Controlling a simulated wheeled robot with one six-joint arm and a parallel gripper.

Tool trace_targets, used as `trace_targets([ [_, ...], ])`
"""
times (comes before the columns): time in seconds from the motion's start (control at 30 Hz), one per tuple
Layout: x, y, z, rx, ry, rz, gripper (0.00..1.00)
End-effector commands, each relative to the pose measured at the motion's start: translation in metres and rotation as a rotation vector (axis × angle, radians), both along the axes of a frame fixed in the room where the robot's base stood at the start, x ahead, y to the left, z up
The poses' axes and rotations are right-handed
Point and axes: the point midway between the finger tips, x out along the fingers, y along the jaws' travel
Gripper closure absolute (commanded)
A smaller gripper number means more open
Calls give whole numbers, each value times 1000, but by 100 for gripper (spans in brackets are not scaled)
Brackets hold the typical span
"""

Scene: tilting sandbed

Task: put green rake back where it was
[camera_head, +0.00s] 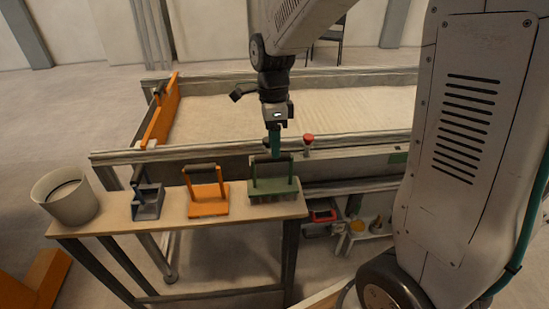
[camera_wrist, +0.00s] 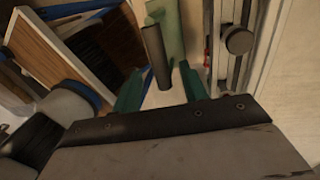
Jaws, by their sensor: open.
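The green rake (camera_head: 273,187) stands on the right end of the narrow wooden table, its dark handle bar (camera_head: 271,159) on top. My gripper (camera_head: 274,150) points down right above that handle, and its green fingers are apart. In the wrist view the dark handle (camera_wrist: 156,58) lies between and beyond the two open fingers of my gripper (camera_wrist: 160,78), with the green rake body (camera_wrist: 168,20) behind it. I cannot tell whether the fingers touch the handle. Nothing is visibly held.
On the wooden table (camera_head: 115,224), an orange tool (camera_head: 207,208), a blue-grey tool (camera_head: 147,203) and a grey bucket (camera_head: 68,198) stand to the left. The sandbed (camera_head: 330,113) with its metal rail lies behind. A lower shelf at right holds small items (camera_head: 365,226).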

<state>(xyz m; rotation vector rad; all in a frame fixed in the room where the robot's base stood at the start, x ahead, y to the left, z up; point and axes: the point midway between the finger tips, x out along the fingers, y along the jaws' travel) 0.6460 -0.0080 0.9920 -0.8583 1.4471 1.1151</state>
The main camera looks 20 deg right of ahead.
Motion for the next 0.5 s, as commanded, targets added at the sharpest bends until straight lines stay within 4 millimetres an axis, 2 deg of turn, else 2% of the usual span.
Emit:
trace_targets([
  [0.03,3,-1,12,0,-4,0,57],
  [0.2,7,-3,40,-1,-2,0,57],
  [0.3,9,-3,50,-1,-2,0,57],
  [0.5,8,-4,58,1,-3,12,57],
])
